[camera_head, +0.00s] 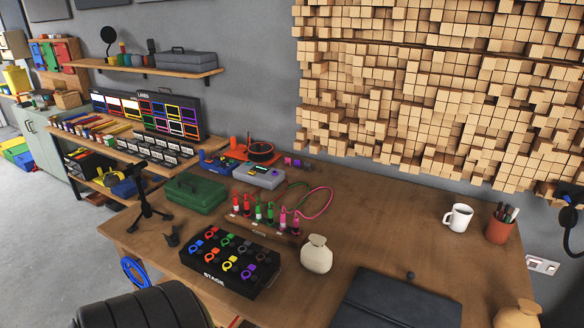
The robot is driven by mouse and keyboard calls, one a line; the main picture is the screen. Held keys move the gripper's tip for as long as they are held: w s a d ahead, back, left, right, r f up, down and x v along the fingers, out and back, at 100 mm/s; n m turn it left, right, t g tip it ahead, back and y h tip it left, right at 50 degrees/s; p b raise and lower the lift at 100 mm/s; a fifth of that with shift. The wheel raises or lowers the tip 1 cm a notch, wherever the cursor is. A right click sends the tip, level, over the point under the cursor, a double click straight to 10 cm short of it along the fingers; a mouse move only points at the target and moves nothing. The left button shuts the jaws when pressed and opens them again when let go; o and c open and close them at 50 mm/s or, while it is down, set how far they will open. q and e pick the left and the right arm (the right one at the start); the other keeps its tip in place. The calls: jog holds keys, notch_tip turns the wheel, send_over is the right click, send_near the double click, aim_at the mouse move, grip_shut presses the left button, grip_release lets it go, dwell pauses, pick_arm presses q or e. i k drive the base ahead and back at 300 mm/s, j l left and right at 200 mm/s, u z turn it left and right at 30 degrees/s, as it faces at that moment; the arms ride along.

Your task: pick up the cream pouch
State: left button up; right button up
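The cream pouch (316,256) stands upright on the wooden table, with a rounded body and a narrow gathered neck. It is just right of the black board of coloured rings and left of the dark flat case. Its surface is unobstructed from this view. Neither my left gripper nor my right gripper shows in the head view.
The black ring board (229,262) stands left of the pouch, and a rack of coloured plugs (264,222) behind it. A dark case (395,302) lies at front right. A tan pouch-like object (517,315) is cut off at bottom right. Bare tabletop (375,225) lies behind and right.

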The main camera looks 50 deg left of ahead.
aim_at(316, 257)
jog(key=u, duration=1.5)
jog(key=l+z, duration=0.15)
jog(key=l, duration=0.1)
